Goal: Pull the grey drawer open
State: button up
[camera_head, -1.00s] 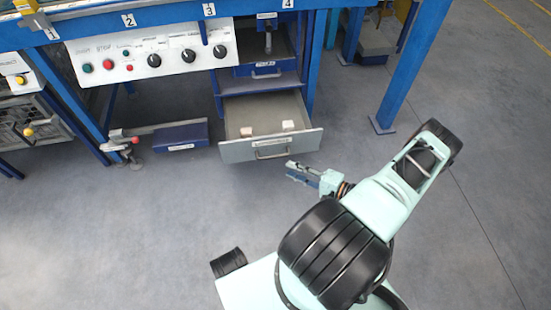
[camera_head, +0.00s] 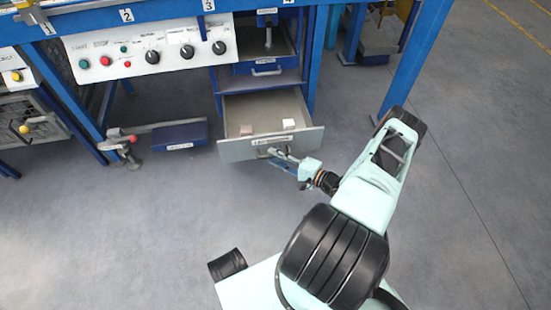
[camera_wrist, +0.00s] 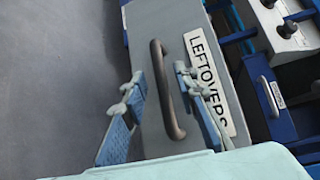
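The grey drawer (camera_head: 236,152) stands pulled out below the blue bench, with its inside visible from above. Its dark bar handle (camera_wrist: 168,95) runs along the front beside a label reading LEFTOVERS (camera_wrist: 209,80). My gripper (camera_head: 270,155) is at the drawer front, at the handle. In the wrist view my gripper (camera_wrist: 158,76) is open, one finger on each side of the handle. Gaps show between the handle and both fingers. The right finger overlaps the label in the picture; whether it touches the front, I cannot tell.
Two small blocks, one pinkish (camera_head: 246,130) and one white (camera_head: 288,123), lie in the drawer. A control panel (camera_head: 150,50) is to the left. A blue bench leg (camera_head: 402,75) stands right. The floor in front is clear.

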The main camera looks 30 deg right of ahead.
grip_shut()
jog(key=shift+s, duration=0.1)
dwell(0.4)
jog(key=s, duration=0.2)
jog(key=s+a+p, duration=0.1)
jog(key=s, duration=0.1)
jog(key=shift+a+f, duration=0.1)
grip_release()
jog(key=shift+w, duration=0.1)
